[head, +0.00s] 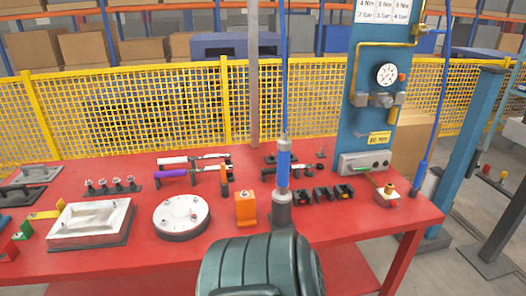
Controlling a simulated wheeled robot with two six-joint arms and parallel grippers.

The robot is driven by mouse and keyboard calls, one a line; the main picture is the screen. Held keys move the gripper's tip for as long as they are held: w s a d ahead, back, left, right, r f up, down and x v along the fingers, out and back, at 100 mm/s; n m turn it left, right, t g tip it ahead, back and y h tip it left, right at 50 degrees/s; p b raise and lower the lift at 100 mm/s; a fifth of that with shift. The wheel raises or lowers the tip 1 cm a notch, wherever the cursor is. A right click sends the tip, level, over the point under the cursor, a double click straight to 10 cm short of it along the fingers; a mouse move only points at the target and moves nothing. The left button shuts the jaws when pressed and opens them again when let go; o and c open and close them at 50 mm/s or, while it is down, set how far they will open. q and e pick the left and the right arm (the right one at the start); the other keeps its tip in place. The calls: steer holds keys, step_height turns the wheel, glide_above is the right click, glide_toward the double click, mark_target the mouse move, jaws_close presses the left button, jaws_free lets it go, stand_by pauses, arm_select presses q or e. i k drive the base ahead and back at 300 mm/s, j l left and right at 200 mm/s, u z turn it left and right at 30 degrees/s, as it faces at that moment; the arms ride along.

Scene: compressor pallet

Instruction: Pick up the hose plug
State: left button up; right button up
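A blue hose (437,105) hangs down at the right, beside the blue panel. The thick blue piece at its lower end (420,176) looks like the hose plug. It hangs near the right end of the red table, almost upright, with its tip pointing down. Its tip is small, and I cannot tell whether it touches anything. Neither of my grippers is in the head view, so nothing is seen holding the plug.
The red table (345,225) carries trays, hand tools and a round white plate (181,216). A blue tool (284,168) hangs from a cord above mid-table. A dark green ribbed body (260,265) blocks the front centre. A blue post (468,130) stands right of the table.

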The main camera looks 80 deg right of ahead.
mark_target(419, 175)
steer(key=z, duration=3.9)
